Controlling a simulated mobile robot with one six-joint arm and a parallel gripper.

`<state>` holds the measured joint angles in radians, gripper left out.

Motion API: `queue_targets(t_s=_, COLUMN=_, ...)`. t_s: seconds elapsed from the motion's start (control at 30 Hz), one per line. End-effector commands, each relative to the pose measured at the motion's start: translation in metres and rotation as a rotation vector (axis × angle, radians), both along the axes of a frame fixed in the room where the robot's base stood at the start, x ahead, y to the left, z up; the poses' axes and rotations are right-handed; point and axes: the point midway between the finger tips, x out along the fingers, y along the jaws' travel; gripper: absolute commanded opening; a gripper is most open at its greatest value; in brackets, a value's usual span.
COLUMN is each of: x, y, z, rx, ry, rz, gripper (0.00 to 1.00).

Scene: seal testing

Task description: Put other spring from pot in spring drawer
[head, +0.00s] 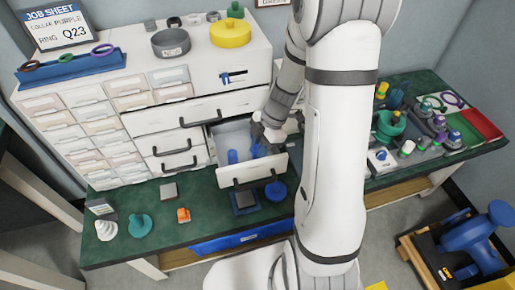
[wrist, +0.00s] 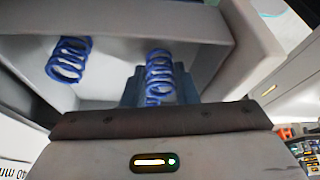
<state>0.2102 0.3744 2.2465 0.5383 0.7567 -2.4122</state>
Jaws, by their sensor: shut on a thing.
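The open drawer (head: 256,172) juts from the white cabinet, and its pale inside (wrist: 110,62) fills much of the wrist view. One blue coil spring (wrist: 69,60) lies in the drawer at the left; it also shows in the head view (head: 232,157). A second blue spring (wrist: 159,66) is between the fingers of my gripper (wrist: 159,90), which is shut on it inside the drawer. In the head view my gripper (head: 260,140) reaches over the drawer's right part, with this spring (head: 258,151) below it. I cannot tell whether the held spring touches the drawer floor.
A dark grey round pot (head: 171,43) and a yellow round part (head: 230,33) stand on the cabinet. A blue round part (head: 276,191) and an orange part (head: 183,215) are on the green bench. Several coloured parts crowd the bench at right (head: 410,135).

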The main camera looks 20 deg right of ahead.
Motion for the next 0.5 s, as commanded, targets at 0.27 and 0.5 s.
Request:
queue_targets(t_s=0.27, x=0.0001, y=0.0004, z=-0.0016, rx=0.0, ry=0.0, rz=0.001, gripper=0.35)
queue_targets(t_s=0.5, x=0.0001, y=0.0005, z=0.001, rx=0.0, ry=0.0, rz=0.001, gripper=0.35)
